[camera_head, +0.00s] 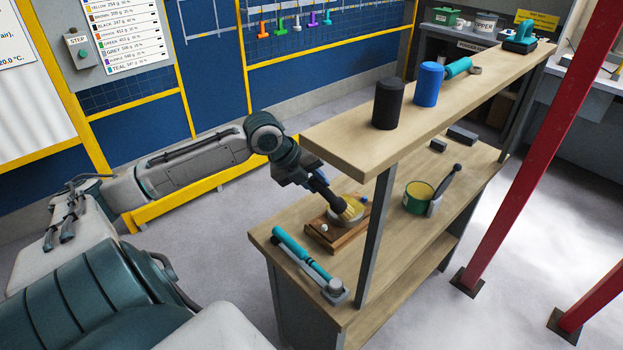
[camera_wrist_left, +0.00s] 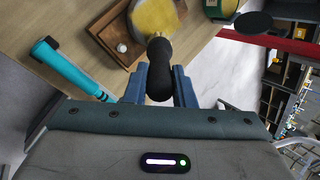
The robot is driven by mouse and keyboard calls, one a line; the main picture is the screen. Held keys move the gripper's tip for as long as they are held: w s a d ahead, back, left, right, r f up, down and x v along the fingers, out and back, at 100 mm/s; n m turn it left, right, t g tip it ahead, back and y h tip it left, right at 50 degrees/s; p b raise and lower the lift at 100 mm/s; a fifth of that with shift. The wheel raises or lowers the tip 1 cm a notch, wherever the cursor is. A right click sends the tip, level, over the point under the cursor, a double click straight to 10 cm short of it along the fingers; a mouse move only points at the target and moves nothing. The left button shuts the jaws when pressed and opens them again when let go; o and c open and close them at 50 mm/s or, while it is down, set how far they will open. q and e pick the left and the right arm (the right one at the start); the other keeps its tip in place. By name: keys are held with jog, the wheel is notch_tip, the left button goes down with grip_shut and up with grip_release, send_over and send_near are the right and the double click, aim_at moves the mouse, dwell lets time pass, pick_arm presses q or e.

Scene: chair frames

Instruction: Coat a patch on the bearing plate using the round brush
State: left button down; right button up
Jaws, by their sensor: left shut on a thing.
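My left gripper (camera_head: 318,184) is shut on the black handle of the round brush (camera_head: 350,210), over the lower bench top. The black handle and yellow bristles of the brush also show in the left wrist view (camera_wrist_left: 159,66), where the handle stands between my left fingers (camera_wrist_left: 158,88). A green tin (camera_head: 417,200) with yellow contents stands to the right. My right gripper is not in view.
A teal-handled tool (camera_head: 300,252) lies near the bench's front left edge. A post (camera_head: 375,240) and upper shelf (camera_head: 340,145) stand close to my arm. Black (camera_head: 388,103) and blue (camera_head: 427,84) cylinders stand on the shelf.

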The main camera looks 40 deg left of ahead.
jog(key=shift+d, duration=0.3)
pick_arm(q)
jog(key=shift+d, duration=0.15)
jog(key=shift+d, duration=0.9)
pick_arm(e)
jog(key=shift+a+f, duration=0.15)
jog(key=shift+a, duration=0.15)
pick_arm(q)
jog(key=shift+s, duration=0.1)
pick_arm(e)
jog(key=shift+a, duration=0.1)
